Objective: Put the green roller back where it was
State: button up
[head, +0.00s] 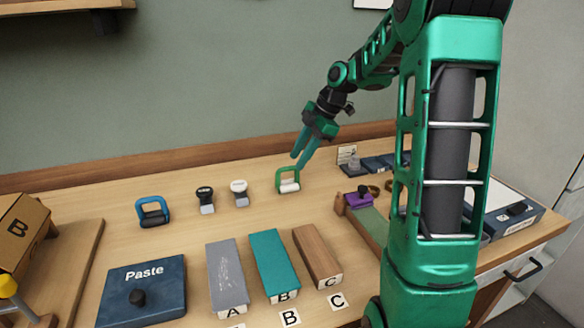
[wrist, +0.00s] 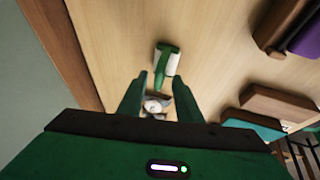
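The green roller (head: 288,182), a green handle frame with a white roller, stands on the table toward the back wall, right of the row of tools. It also shows in the wrist view (wrist: 167,60), just beyond my fingertips. My gripper (head: 298,162) is open and empty, with its fingertips close above the roller's handle. In the wrist view, the two fingers (wrist: 161,76) are spread apart. I cannot tell whether a fingertip touches the handle.
A blue roller (head: 152,213), a black-topped tool (head: 205,198) and a white-topped tool (head: 239,193) stand to the left. In front are a Paste box (head: 143,292) and grey (head: 227,275), teal (head: 272,262) and brown (head: 316,254) blocks. A purple-ended fixture (head: 357,201) stands right.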

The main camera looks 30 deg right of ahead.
jog(key=v, duration=0.7)
jog(key=s+a+f+m+g+h, duration=0.1)
jog(key=s+f+m, duration=0.2)
jog(key=s+m, duration=0.4)
jog(key=s+a+f+m+g+h, duration=0.1)
jog(key=s+f+m, duration=0.2)
jog(key=s+m, duration=0.5)
jog(key=s+a+f+m+g+h, duration=0.1)
jog(key=s+m, duration=0.6)
jog(key=s, duration=1.1)
jog(key=shift+s+a+f+h, duration=0.1)
jog(key=shift+a+f+h, duration=0.15)
jog(key=shift+f, duration=0.35)
jog(key=shift+s+a+f+h, duration=0.15)
jog(key=shift+a+f, duration=0.2)
jog(key=shift+f, duration=0.2)
